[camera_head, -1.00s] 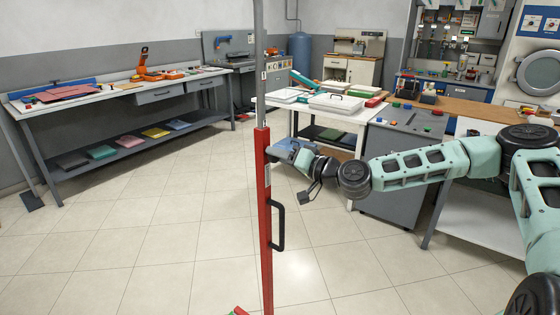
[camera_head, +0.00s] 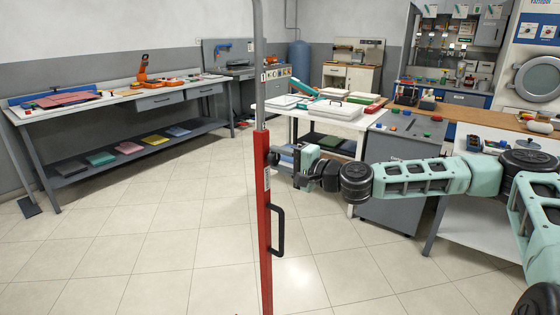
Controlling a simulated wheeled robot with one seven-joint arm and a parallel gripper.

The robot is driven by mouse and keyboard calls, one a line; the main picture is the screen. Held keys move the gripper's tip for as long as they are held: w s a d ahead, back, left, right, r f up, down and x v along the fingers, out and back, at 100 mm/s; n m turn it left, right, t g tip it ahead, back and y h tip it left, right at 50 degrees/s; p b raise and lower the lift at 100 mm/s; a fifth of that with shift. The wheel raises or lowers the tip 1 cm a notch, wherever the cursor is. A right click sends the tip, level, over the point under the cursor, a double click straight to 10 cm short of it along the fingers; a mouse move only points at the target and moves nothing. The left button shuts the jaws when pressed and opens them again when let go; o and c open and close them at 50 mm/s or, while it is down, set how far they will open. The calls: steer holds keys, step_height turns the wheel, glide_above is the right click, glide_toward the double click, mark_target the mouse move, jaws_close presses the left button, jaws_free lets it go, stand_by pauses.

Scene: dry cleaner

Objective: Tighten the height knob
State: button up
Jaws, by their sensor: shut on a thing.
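A stand rises in front of me, with a red lower post (camera_head: 263,215) and a thinner grey upper tube (camera_head: 259,65). A black handle (camera_head: 278,230) is fixed low on the post's right side. My gripper (camera_head: 275,158) reaches in from the right at the top part of the red post. It is shut on the height knob, a small dark part at the post's right side. The knob is mostly hidden by the fingers, so its turn cannot be seen.
A long workbench (camera_head: 110,108) with a lower shelf stands at the left. A white table (camera_head: 285,112) with trays and a grey cabinet (camera_head: 385,190) stand behind my arm. The tiled floor around the post is clear at the left and front.

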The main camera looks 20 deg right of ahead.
steer(key=shift+f+m, duration=0.1)
steer(key=shift+m, duration=0.2)
steer(key=o, duration=1)
steer(key=shift+c, duration=0.2)
steer(key=b+v, duration=0.3)
steer(key=v, duration=1.4)
steer(key=shift+s+d, duration=0.15)
